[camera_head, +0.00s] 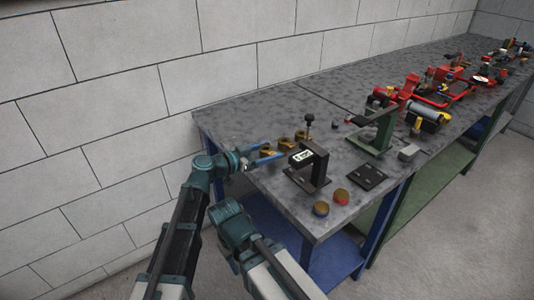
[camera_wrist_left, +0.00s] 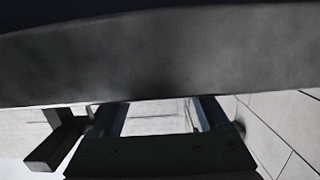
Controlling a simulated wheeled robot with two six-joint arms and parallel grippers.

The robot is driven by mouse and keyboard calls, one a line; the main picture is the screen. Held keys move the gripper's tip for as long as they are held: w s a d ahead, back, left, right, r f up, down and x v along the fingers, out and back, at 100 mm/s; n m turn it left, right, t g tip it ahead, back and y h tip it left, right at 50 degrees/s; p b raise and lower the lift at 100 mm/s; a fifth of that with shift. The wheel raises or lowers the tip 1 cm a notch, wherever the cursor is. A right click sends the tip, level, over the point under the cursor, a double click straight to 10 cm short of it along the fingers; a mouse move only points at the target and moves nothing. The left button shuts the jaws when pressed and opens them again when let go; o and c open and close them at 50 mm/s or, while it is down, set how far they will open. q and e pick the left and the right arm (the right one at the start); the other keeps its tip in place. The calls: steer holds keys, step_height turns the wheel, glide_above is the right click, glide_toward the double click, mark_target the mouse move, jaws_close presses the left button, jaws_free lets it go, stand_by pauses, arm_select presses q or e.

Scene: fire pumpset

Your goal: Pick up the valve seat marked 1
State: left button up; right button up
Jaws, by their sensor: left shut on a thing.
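Three brass-coloured ring-like parts, which look like the valve seats, stand in a row near the left end of the grey bench in the head view. The nearest valve seat (camera_head: 267,150) is between the blue fingers of my left gripper (camera_head: 262,156), which is shut on it at bench-top level. The other two, the middle seat (camera_head: 285,144) and the far seat (camera_head: 301,136), stand just beyond. I cannot read any number on them. In the left wrist view the fingers (camera_wrist_left: 160,116) show, but a large dark surface fills the top and the held seat is hidden. My right gripper does not show.
A black stand with a white label (camera_head: 303,156) is close right of the seats. A green stand (camera_head: 376,133) and red pump parts (camera_head: 408,88) are farther along. The wall is behind.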

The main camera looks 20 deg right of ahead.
arm_select(q)
steer(key=shift+c, duration=0.4)
steer(key=shift+r, duration=0.1)
